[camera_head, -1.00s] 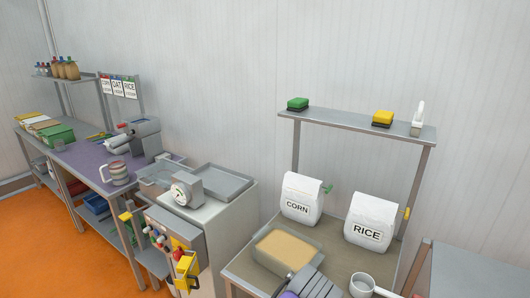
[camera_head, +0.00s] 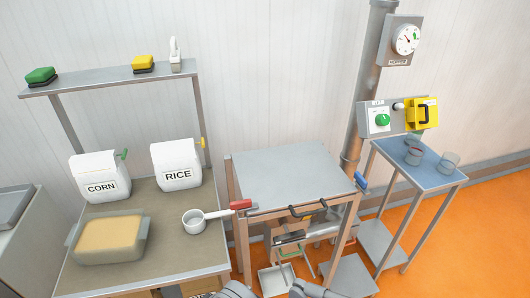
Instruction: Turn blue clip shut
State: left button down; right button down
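A blue clip (camera_head: 361,182) sticks out at the right edge of a grey-topped steel stand (camera_head: 290,175), near its front corner. It is small in the head view, and I cannot tell whether it is turned open or shut. Only grey rounded parts of my arms show at the bottom edge, well short of the clips. The fingers of both grippers are out of view.
A bench (camera_head: 150,274) at left holds corn (camera_head: 90,165) and rice (camera_head: 178,178) bags, a filled tub (camera_head: 80,252) and a white pan (camera_head: 193,221). A blue-topped side table (camera_head: 447,177) with cups stands right, below a control panel (camera_head: 369,121). Orange floor is open at lower right.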

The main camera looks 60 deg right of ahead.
aim_at(361, 184)
jog(key=z, duration=2.75)
